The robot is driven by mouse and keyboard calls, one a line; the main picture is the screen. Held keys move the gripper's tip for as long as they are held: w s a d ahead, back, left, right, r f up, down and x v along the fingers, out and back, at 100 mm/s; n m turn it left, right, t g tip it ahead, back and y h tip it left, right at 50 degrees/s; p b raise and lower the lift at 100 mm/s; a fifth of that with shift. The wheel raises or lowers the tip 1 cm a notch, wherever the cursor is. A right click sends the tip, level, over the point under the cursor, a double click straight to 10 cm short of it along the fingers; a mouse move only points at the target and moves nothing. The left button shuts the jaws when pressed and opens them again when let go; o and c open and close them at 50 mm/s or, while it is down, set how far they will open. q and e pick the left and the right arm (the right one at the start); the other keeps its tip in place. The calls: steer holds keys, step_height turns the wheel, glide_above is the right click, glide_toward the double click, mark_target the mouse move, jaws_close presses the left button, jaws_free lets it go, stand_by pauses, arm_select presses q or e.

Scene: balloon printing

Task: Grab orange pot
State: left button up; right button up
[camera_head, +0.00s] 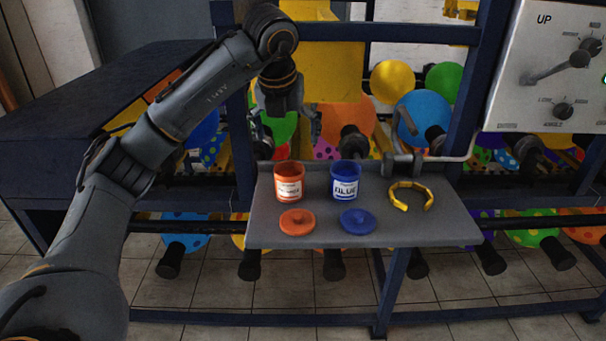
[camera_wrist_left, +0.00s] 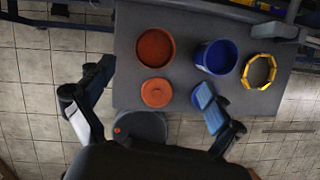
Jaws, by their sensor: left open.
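The orange pot (camera_head: 289,182) stands upright and open on the grey shelf (camera_head: 420,228), with a white label on its front. In the left wrist view the orange pot (camera_wrist_left: 156,48) shows its round open top, beyond the fingertips. My left gripper (camera_head: 288,128) is open and empty, above the shelf and apart from the pot. Its spread fingers also show in the left wrist view (camera_wrist_left: 148,108). The orange lid (camera_head: 297,222) lies flat in front of the pot. My right gripper is out of view.
The blue pot (camera_head: 344,181) stands close to the right of the orange one, with its blue lid (camera_head: 358,221) in front. A yellow ring (camera_head: 410,196) lies further right. A blue frame with balloons is behind; a control panel (camera_head: 549,68) is at upper right.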

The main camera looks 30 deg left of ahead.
arm_select(q)
glide_toward(289, 172)
steer(key=s+d+f, duration=0.1)
steer(key=p+x, duration=0.2)
steer(key=x, duration=0.1)
steer(key=shift+s+d+f, duration=0.1)
steer(key=shift+s, duration=0.05)
steer(key=x, duration=0.3)
steer(key=shift+f+p, duration=0.15)
steer(key=shift+p, duration=0.25)
steer(key=shift+f, duration=0.15)
steer(key=c, duration=1.4)
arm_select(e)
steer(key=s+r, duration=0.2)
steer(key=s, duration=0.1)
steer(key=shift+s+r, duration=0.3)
